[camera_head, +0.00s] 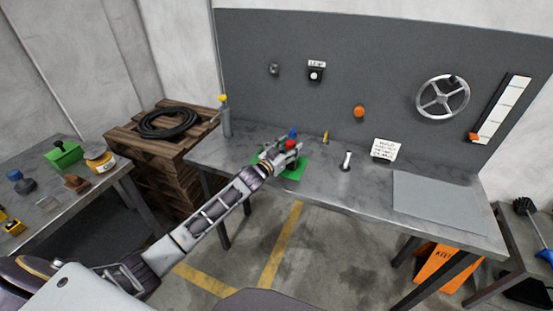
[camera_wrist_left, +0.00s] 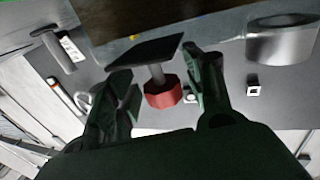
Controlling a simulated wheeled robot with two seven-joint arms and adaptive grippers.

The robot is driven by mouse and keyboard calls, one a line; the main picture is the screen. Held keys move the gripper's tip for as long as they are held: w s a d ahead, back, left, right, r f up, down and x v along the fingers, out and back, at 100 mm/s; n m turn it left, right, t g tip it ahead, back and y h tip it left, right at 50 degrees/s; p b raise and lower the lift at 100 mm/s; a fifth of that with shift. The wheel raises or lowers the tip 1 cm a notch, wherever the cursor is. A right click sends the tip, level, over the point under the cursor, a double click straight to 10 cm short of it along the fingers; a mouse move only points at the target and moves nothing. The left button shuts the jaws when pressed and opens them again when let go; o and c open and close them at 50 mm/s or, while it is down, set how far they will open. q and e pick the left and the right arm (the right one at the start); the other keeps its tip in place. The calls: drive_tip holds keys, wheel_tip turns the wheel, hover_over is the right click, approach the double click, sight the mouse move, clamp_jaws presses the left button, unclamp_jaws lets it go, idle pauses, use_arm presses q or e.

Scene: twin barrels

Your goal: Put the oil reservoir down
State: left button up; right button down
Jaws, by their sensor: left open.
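A small blue part and a red part show at the gripper. In the left wrist view my left gripper (camera_wrist_left: 162,82) is open, its dark fingers apart. A red faceted knob (camera_wrist_left: 163,94) on a metal stem shows between them, beside a dark square plate (camera_wrist_left: 143,53). I cannot tell which part is the oil reservoir; the gripper hides much of the fixture. My right gripper is not in view.
A grey cylinder with a yellow top (camera_head: 225,117) stands at the bench's left end. A flat grey plate (camera_head: 440,203) covers the bench's right part.

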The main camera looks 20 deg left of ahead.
use_arm(q)
drive_tip(key=shift+v, duration=5.85)
